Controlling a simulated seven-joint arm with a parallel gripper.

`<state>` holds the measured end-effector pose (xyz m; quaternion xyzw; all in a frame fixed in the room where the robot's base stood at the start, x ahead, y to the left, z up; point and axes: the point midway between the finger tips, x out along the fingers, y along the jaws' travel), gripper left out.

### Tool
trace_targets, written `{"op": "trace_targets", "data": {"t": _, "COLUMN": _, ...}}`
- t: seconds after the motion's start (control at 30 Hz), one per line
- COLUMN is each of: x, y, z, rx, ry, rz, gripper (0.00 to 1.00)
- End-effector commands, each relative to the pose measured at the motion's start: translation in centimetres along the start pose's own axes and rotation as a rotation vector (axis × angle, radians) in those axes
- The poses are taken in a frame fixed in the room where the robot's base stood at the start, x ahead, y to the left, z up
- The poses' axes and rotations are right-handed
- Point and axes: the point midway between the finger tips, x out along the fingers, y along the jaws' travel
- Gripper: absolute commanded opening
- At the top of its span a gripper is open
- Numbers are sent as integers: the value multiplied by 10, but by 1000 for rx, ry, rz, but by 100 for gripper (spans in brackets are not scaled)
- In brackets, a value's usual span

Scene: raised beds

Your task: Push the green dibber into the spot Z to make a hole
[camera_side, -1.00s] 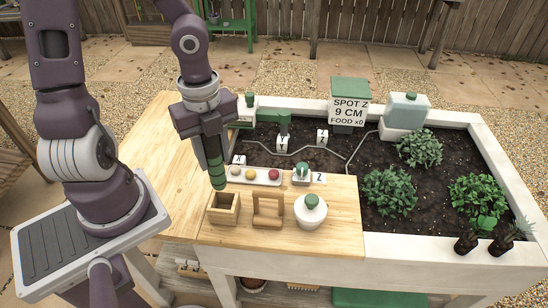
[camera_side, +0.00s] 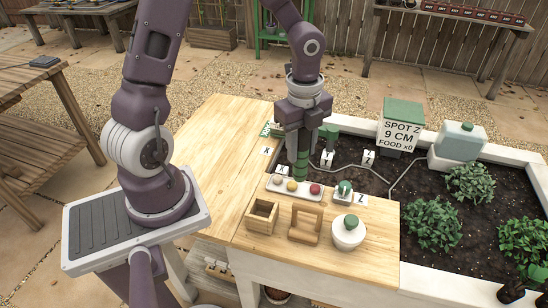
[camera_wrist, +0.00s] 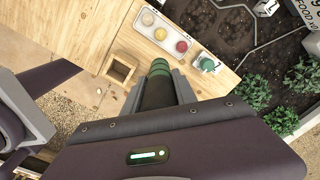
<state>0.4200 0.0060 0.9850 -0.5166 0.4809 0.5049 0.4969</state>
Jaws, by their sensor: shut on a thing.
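My gripper (camera_side: 303,128) is shut on the green dibber (camera_side: 301,165), which hangs upright with its tip down. In the side view its lower end overlaps the white tray, and I cannot tell its height. The wrist view shows the dibber (camera_wrist: 158,72) pointing away between the jaws, near the tray. A small white marker lettered Z (camera_side: 368,157) stands in the dark soil to the right of marker Y (camera_side: 327,158). The sign (camera_side: 400,135) reads SPOT Z, 9 CM, FOOD x0. No hole shows near marker Z.
The white tray (camera_side: 270,187) holds several coloured balls. An empty wooden box (camera_side: 262,217), a wooden stand (camera_side: 306,225) and a green-capped white jar (camera_side: 348,233) stand in front. Leafy plants (camera_side: 432,222) fill the right soil.

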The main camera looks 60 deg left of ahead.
Motion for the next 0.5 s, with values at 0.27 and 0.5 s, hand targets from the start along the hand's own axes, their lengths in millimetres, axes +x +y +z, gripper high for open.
{"op": "trace_targets", "data": {"t": 0.27, "x": 62, "y": -143, "z": 29, "rx": -84, "ry": -12, "rz": -37, "gripper": 0}}
{"op": "trace_targets", "data": {"t": 0.5, "x": 85, "y": -227, "z": 25, "rx": 42, "ry": -6, "rz": -65, "gripper": 0}}
